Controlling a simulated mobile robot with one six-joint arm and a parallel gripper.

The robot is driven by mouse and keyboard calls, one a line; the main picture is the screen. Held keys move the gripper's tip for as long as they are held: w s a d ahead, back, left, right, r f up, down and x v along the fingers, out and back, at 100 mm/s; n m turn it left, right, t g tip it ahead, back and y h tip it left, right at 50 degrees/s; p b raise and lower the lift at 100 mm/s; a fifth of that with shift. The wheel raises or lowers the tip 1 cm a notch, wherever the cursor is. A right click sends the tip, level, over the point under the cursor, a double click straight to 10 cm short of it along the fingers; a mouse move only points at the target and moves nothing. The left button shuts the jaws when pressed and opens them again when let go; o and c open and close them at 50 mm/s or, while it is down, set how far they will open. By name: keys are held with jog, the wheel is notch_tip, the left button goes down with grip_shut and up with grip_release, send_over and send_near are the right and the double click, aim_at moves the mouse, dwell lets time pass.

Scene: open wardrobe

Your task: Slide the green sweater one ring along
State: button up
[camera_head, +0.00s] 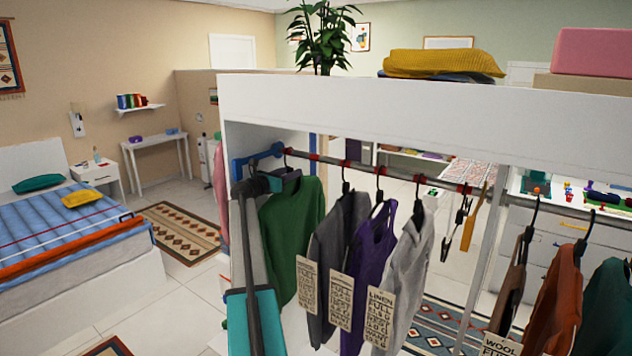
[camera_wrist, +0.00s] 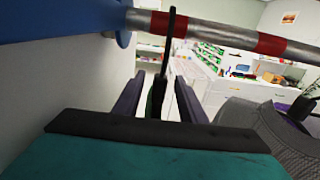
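The green sweater (camera_head: 295,230) hangs at the left end of the rail (camera_head: 330,160), close to the wardrobe's left wall. Its black hanger hook (camera_wrist: 170,45) sits over the rail at the red ring (camera_wrist: 160,22) nearest the blue end bracket (camera_wrist: 70,18). My gripper (camera_head: 276,184) is at the top of the sweater, just below the rail. In the wrist view, the two fingers of my gripper (camera_wrist: 158,90) stand apart, one on each side of the dark hanger neck, with gaps showing. The sweater's body is mostly hidden in the wrist view.
A dark grey garment (camera_head: 335,250) hangs right of the sweater, then a purple top (camera_head: 370,250) and a light grey garment (camera_head: 408,265), with paper tags. Empty clip hangers (camera_head: 465,225) hang farther right. Bare rail separates the sweater's hook from the grey garment's hook.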

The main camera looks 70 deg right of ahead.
jog(key=shift+r+b, duration=0.95)
jog(key=shift+r, duration=0.75)
jog(key=s+a+r+b, duration=0.1)
jog(key=s+a+b, duration=0.3)
jog(key=a, duration=1)
jog(key=shift+s+a+r, duration=0.15)
jog(key=shift+s+r, duration=0.1)
jog(key=shift+s, duration=1.4)
